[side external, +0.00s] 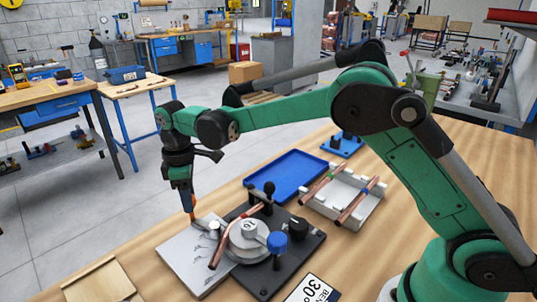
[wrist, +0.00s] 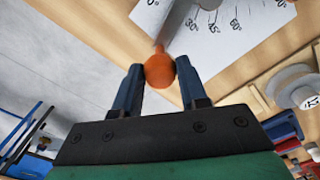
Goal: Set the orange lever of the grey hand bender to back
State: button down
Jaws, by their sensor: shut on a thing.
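A copper tube (side external: 219,252) lies along the die. My gripper (side external: 189,196) points down at the bender's left, over the edge of a pale scale plate (side external: 180,262). In the wrist view, my gripper (wrist: 160,78) has its two blue fingers on either side of the orange lever (wrist: 159,70) and is shut on its rounded end. A grey rod runs from that end toward the scale plate (wrist: 235,22).
A blue tray (side external: 287,174) lies behind the bender. A white rack (side external: 343,197) with copper tubes stands at the right. A card marked 30 (side external: 311,290) and a wooden piece (side external: 98,282) lie at the front. Bare tabletop shows right of the bender.

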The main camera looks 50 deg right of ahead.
jog(key=shift+d, duration=0.15)
jog(key=shift+c, duration=2.4)
grip_release()
jog(key=shift+r, duration=2.85)
jog(key=shift+s+d+r, duration=0.1)
jog(key=shift+r, duration=0.1)
jog(key=s+d+r+m+t, duration=0.4)
jog(key=s+d+r+m, duration=0.15)
jog(key=s, duration=0.35)
jog(key=s+d+f+m+t, duration=0.3)
jog(key=s+f+m, duration=0.1)
jog(key=s, duration=0.4)
jog(key=shift+d+m, duration=0.35)
jog(key=shift+m, duration=0.2)
